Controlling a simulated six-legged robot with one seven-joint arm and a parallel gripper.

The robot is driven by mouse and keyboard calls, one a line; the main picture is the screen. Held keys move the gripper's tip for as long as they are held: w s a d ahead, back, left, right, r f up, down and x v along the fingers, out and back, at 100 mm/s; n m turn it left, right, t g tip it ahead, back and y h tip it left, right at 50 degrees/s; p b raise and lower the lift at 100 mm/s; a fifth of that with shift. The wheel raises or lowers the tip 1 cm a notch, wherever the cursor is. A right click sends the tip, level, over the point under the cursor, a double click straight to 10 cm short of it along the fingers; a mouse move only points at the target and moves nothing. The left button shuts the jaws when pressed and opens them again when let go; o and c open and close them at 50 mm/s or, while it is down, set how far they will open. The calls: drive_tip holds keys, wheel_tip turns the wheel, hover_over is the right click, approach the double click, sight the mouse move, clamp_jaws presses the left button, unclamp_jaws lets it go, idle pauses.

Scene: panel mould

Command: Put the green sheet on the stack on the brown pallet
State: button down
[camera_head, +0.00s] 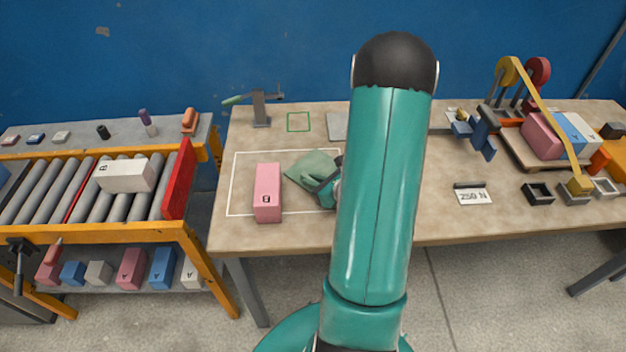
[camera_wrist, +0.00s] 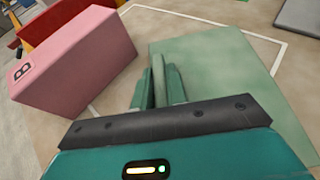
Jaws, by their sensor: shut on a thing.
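The green sheet (camera_head: 310,166) lies at a slant inside the white outline on the table, beside a pink box. It also shows in the wrist view (camera_wrist: 222,62), spread flat to the right of and under the fingers. My gripper (camera_head: 326,190) is at the sheet's right side in the head view. In the wrist view my gripper (camera_wrist: 158,78) is shut on the sheet, though the pinched part is hard to make out. The brown pallet (camera_head: 508,150) is at the right of the table, with pink, blue and white boxes on it. My arm hides the middle of the table.
The pink box (camera_head: 267,194), marked B, stands close left of the sheet and also shows in the wrist view (camera_wrist: 75,62). A yellow strap arm (camera_head: 546,108) crosses over the pallet's boxes.

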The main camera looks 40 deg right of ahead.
drive_tip(key=c, duration=1.4)
unclamp_jaws()
